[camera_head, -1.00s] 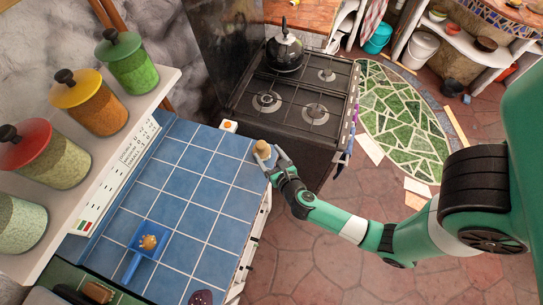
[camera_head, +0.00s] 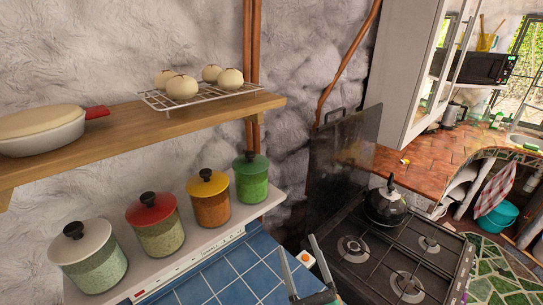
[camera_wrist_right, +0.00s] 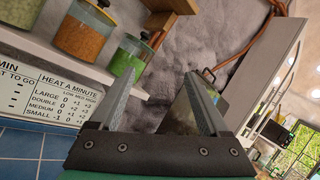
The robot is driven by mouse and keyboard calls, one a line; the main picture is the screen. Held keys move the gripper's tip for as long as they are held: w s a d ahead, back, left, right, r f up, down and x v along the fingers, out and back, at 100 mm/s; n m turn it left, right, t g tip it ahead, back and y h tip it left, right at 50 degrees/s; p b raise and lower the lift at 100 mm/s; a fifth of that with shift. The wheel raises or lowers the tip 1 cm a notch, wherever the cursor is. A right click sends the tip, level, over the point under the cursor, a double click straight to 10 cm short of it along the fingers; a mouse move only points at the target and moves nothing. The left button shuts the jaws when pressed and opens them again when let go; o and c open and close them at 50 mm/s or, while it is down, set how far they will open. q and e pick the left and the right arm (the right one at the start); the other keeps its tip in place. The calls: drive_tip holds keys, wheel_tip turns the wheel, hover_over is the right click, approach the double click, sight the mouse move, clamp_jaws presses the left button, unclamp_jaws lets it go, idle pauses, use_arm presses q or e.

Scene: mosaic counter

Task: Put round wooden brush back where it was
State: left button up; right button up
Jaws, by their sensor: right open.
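The round wooden brush does not show in either view now. My right gripper (camera_head: 297,243) is at the bottom of the head view, over the right edge of the blue tiled counter (camera_head: 232,274). Its two fingers are spread apart with nothing between them. In the right wrist view the same gripper (camera_wrist_right: 161,68) is open and empty, pointing toward the rough grey wall and the shelf. My left gripper is in neither view.
A white ledge (camera_head: 267,206) holds lidded jars, including a green one (camera_head: 251,179). A wooden shelf (camera_head: 110,136) above holds a wire rack with buns and a casserole dish. A black stove (camera_head: 385,245) with a kettle (camera_head: 386,204) stands to the right.

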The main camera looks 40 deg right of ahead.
drive_tip(key=s+a+r+n+t+y, duration=0.1)
drive_tip(key=a+r+n+t+y, duration=0.1)
drive_tip(key=a+r+n+y, duration=0.7)
drive_tip(key=a+r+n+t+y, duration=0.15)
drive_tip(key=r+n+y, duration=0.25)
drive_tip(key=r+n, duration=0.9)
drive_tip(key=s+a+r+n+t+y, duration=0.1)
drive_tip(key=a+r+n+t+y, duration=0.1)
drive_tip(key=a+r+n+y, duration=0.7)
drive_tip(key=d+r+n+h+p, duration=0.2)
drive_tip(key=r+h+p, duration=0.3)
drive_tip(key=r+p, duration=0.4)
drive_tip(key=s+d+r+n+t+h+p, duration=0.1)
drive_tip(key=d+r+h+p, duration=0.4)
drive_tip(key=r+p, duration=0.5)
wheel_tip(320, 180, up, 7)
drive_tip(key=shift+s+d+r+n+p, duration=0.1)
drive_tip(key=shift+s+d+n+p, duration=0.2)
drive_tip(key=shift+n, duration=0.6)
drive_tip(key=shift+t, duration=0.25)
